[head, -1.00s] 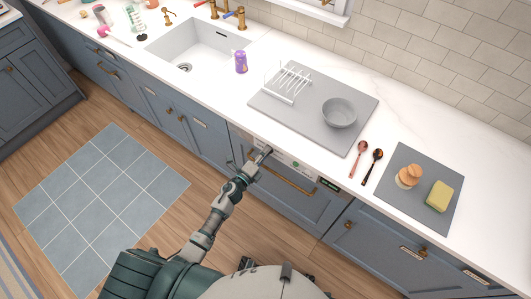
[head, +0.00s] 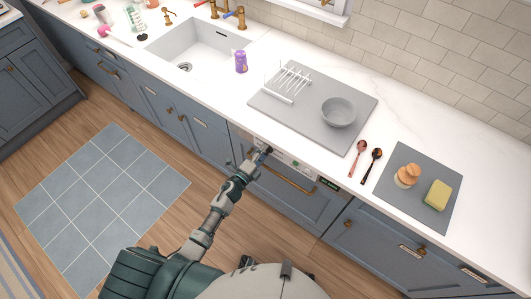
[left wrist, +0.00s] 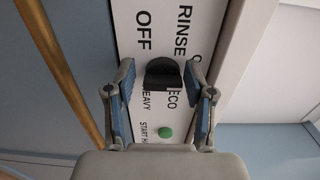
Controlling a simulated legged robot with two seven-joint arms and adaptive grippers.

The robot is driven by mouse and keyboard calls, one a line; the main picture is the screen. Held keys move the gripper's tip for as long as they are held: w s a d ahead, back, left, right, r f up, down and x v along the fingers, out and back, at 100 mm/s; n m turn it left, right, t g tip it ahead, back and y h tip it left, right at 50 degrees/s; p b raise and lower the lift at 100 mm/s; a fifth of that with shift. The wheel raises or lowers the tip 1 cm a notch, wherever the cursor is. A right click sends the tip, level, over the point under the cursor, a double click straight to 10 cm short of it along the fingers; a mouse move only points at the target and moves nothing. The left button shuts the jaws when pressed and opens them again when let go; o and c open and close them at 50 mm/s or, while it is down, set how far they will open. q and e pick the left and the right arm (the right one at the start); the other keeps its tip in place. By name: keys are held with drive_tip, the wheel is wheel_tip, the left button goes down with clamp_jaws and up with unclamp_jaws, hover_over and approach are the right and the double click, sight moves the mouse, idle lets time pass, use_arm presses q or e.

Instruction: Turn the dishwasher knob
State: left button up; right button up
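The dishwasher knob (left wrist: 163,73) is a black dial on the white control panel (left wrist: 150,20), which carries the words OFF, RINSE, ECO and HEAVY. The panel also shows in the head view (head: 297,165), at the top of the dishwasher front. My left gripper (left wrist: 161,78) is open, one blue-padded finger on each side of the knob, with a small gap visible on both sides. In the head view my left gripper (head: 262,153) is at the panel's left end and hides the knob. My right gripper is in neither view.
A green start button (left wrist: 165,132) is close to the knob. The brass dishwasher handle (head: 287,180) runs below the panel. The white counter (head: 240,110) overhangs above, holding a grey drying mat (head: 300,117), a bowl (head: 339,112) and spoons (head: 371,164).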

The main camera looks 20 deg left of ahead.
use_arm(q)
drive_tip(key=shift+s, duration=0.1)
drive_tip(key=v, duration=1.2)
drive_tip(key=shift+a, duration=0.2)
drive_tip(key=shift+d, duration=0.1)
drive_tip(key=shift+f, duration=0.1)
drive_tip(key=s+a+f+n+g+y, duration=0.2)
drive_tip(key=s+f+n+g, duration=0.15)
drive_tip(key=f, duration=0.55)
drive_tip(key=s+a+f+n+g+y, duration=0.15)
drive_tip(key=s+f+n, duration=0.3)
drive_tip(key=f, duration=0.45)
drive_tip(key=s+a+f+n+g+y, duration=0.1)
drive_tip(key=s+f+n+g+y, duration=0.25)
drive_tip(key=f, duration=0.55)
drive_tip(key=s+d+f+n+g, duration=0.1)
drive_tip(key=s+f+n+g, duration=0.1)
drive_tip(key=s+f, duration=0.2)
drive_tip(key=s+f+n+g+h, duration=0.1)
drive_tip(key=s+f+n+g, duration=0.1)
drive_tip(key=s, duration=0.8)
drive_tip(key=s+d+f+n+g, duration=0.1)
drive_tip(key=s+f+n+g, duration=0.2)
drive_tip(key=s+f, duration=0.3)
drive_tip(key=shift+s+d+f+n, duration=0.2)
drive_tip(key=shift+s+n, duration=0.1)
drive_tip(key=shift+s, duration=0.2)
drive_tip(key=shift+s+d+f+n, duration=0.2)
drive_tip(key=shift+s+n, duration=0.05)
drive_tip(key=shift+s, duration=0.25)
